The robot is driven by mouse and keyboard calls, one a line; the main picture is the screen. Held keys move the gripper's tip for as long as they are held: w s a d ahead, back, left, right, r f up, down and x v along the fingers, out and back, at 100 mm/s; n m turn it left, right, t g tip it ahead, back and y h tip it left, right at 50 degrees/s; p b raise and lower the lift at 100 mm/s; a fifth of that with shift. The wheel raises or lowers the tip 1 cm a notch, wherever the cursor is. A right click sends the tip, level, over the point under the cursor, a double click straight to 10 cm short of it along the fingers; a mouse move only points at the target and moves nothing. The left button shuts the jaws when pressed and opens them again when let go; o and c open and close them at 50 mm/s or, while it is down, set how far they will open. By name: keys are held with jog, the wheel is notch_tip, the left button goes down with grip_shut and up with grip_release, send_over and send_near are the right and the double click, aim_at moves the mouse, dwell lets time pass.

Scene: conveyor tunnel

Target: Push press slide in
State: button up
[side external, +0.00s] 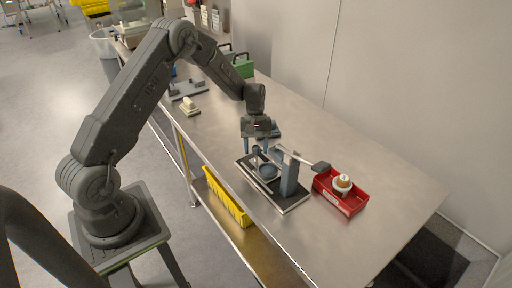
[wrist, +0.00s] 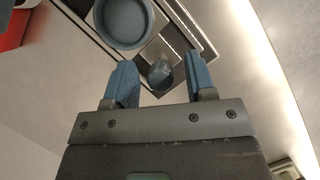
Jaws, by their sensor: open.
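The press stands on a flat tray-like base (side external: 296,206) near the table's front edge. It has a blue-grey upright post (side external: 289,176) and a lever (side external: 298,158) ending in a dark pad. A slide with a round blue-grey cup (side external: 267,171) sits beside the post; the cup also shows at the top of the wrist view (wrist: 122,22). My gripper (side external: 257,150) is open above the slide's far end, fingers down. In the wrist view, a blue-grey knob (wrist: 160,74) appears between the two blue fingers. I cannot tell whether they touch it.
A red bin (side external: 340,194) holding a white and brown round piece (side external: 342,182) is right of the press. A cream-coloured block (side external: 189,105), a grey fixture (side external: 187,90) and green boxes (side external: 243,66) are farther back. A yellow bin (side external: 228,198) is on the lower shelf. The table's right side is clear.

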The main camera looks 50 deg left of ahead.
grip_shut()
dwell(0.5)
